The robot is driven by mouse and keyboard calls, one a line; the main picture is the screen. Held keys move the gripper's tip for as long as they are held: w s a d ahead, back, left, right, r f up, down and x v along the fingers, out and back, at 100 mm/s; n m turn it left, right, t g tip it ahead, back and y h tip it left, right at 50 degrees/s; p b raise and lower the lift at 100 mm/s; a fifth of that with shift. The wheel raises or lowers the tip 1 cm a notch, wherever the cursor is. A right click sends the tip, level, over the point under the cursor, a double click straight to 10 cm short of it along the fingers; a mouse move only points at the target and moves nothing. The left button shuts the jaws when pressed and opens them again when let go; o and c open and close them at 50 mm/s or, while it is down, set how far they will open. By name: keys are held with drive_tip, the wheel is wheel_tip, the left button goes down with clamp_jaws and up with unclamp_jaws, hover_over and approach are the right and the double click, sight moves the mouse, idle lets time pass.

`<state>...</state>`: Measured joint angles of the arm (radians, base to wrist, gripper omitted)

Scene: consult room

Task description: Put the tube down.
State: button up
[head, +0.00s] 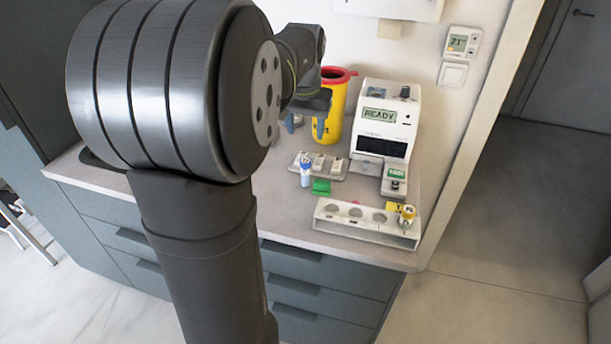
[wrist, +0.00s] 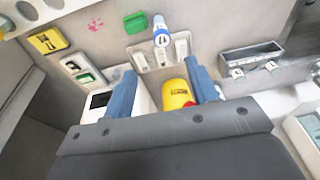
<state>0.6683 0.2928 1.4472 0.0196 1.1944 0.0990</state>
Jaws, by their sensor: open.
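A tube with a white body and a blue upper part (head: 305,170) stands upright at the near edge of a small grey slotted tray (head: 334,174) on the counter. I cannot tell whether it sits in the tray or just in front of it. In the wrist view the tube (wrist: 161,34) shows beyond the fingertips, over the slotted tray (wrist: 182,48). My gripper (head: 305,126) is above and behind the tray, close to the yellow bin in the picture. Its two blue fingers are apart in the wrist view (wrist: 162,75), with no tube between them.
A white rack (head: 365,231) with round holes stands at the counter's front right, with a yellow-topped tube (head: 407,214) at its right end. A green block (head: 321,187) lies near the tray. A white analyser (head: 385,125) reading READY and a yellow red-rimmed bin (head: 340,100) stand behind.

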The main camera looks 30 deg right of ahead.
drive_tip(key=n, duration=0.2)
approach(306, 170)
drive_tip(key=x, duration=0.6)
drive_tip(key=shift+w+d+f, duration=0.2)
drive_tip(key=shift+w+d, duration=0.15)
drive_tip(key=shift+w, duration=0.1)
drive_tip(key=shift+t, duration=0.3)
drive_tip(key=shift+x, duration=2.75)
drive_tip(key=shift+w, duration=0.15)
drive_tip(key=c, duration=1.1)
